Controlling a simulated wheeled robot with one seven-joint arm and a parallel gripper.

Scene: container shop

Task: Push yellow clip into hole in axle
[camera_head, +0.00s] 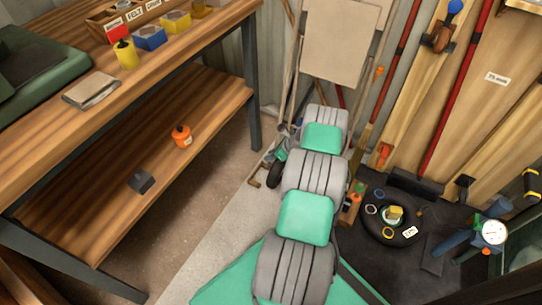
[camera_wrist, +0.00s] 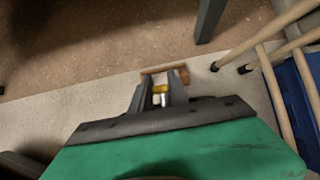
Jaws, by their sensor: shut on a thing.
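In the wrist view my gripper (camera_wrist: 162,88) has its two grey fingers close together on a small yellow piece, which looks like the yellow clip (camera_wrist: 159,89). A small pale, silvery part shows just below the yellow, between the fingers. A thin brown bar (camera_wrist: 160,69) with a thicker end lies just beyond the fingertips; I cannot tell whether they touch. I cannot make out the axle or its hole for certain. In the head view a dark wheel (camera_head: 278,176) stands left of my arm, near a brown bracket (camera_head: 255,183). The clip does not show clearly there.
A wooden workbench (camera_head: 190,55) fills the left, with an orange container (camera_head: 181,136) on its lower shelf. Open floor (camera_head: 210,160) lies between bench and arm.

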